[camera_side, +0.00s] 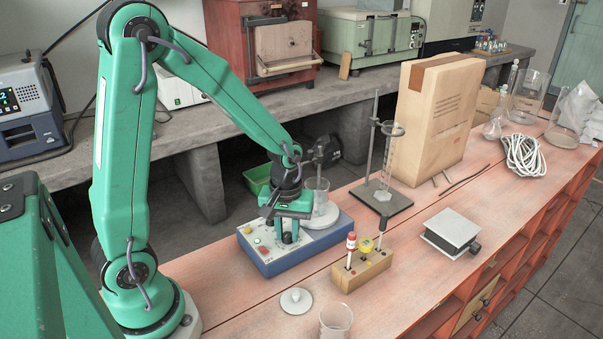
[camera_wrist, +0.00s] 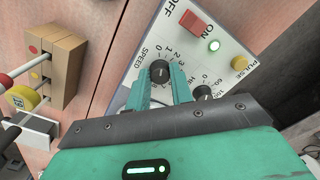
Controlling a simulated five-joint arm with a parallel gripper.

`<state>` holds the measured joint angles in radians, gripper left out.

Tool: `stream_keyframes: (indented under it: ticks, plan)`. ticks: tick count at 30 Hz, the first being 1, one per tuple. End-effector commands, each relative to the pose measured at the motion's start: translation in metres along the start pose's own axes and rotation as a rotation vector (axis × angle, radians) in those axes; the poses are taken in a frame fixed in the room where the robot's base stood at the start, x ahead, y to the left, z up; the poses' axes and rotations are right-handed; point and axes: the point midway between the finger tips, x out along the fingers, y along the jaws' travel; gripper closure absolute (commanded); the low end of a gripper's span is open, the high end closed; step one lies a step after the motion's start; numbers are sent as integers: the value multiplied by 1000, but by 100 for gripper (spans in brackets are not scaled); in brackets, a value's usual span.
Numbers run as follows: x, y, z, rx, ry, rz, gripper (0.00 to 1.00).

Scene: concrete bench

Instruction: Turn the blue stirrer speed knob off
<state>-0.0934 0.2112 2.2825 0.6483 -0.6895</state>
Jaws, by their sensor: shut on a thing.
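The blue stirrer (camera_side: 300,258) stands on the red bench, with a pale front panel and a round white plate that bears a glass beaker (camera_side: 318,192). In the wrist view its black speed knob (camera_wrist: 160,71) sits beside the printed word SPEED and a number scale. My gripper (camera_side: 287,236) points down over the panel. In the wrist view my gripper's green fingers (camera_wrist: 160,80) are shut on the speed knob, one on each side. I cannot clearly tell the knob's setting. A second black knob (camera_wrist: 203,94) is close to the right finger, partly hidden.
The panel has a red ON/OFF switch (camera_wrist: 193,23), a lit green lamp (camera_wrist: 213,45) and a yellow button (camera_wrist: 239,63). A wooden block (camera_side: 362,270) with upright tools stands just right of the stirrer. A white disc (camera_side: 296,301) lies in front.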

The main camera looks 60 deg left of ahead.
Motion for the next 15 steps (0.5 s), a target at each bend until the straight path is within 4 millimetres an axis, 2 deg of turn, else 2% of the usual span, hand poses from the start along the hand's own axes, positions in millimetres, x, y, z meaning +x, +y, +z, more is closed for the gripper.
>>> stream_keyframes:
  ticks: [6,15]
  plan:
    - [-1,0,0,-136,1,1,100]
    - [-1,0,-1,-212,2,2,100]
